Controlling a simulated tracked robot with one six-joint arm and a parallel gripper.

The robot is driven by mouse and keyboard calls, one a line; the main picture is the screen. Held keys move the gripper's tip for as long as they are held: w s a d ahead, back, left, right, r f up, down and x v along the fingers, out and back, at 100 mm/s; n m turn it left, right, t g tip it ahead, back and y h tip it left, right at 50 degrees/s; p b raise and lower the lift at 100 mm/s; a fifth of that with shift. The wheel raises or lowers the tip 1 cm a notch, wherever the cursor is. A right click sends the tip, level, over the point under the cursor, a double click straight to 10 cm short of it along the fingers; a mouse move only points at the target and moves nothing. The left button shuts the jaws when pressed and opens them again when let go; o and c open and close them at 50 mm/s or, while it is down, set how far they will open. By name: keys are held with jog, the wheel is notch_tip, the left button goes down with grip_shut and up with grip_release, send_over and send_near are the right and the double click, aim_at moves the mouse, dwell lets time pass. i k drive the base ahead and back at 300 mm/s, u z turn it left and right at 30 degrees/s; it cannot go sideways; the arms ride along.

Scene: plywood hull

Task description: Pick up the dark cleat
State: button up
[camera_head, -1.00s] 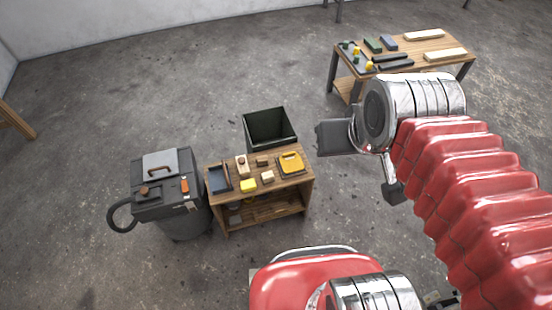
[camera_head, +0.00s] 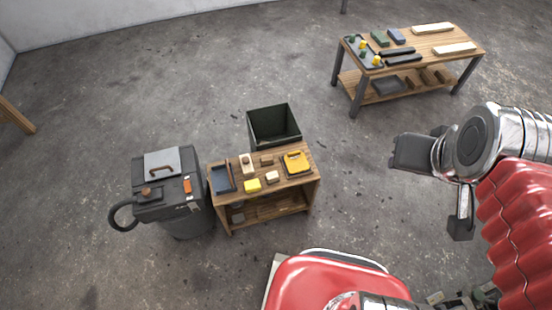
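A small dark brown block (camera_head: 266,160) lies near the back edge of the small wooden bench, between pale blocks and a yellow item; it may be the dark cleat. Two long dark bars (camera_head: 398,52) also lie on the far wooden table, so I cannot tell for sure which is meant. My gripper (camera_head: 412,153) hangs over open floor to the right of the small bench, well apart from both tables. Its fingers are not clear from this angle, and I see nothing held in it.
The small bench (camera_head: 222,201) also holds a blue-grey tray (camera_head: 222,178), a yellow block (camera_head: 252,186) and a yellow-topped item (camera_head: 296,163). A black open bin (camera_head: 274,126) stands behind it. A grey drum-like machine (camera_head: 169,196) stands left. Floor between bench and far table (camera_head: 447,44) is clear.

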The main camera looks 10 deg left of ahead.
aim_at(267, 160)
jog(key=z, duration=0.05)
jog(key=k, duration=1.25)
jog(key=u, duration=1.15)
jog(key=i, duration=1.65)
jog(key=u, duration=0.05)
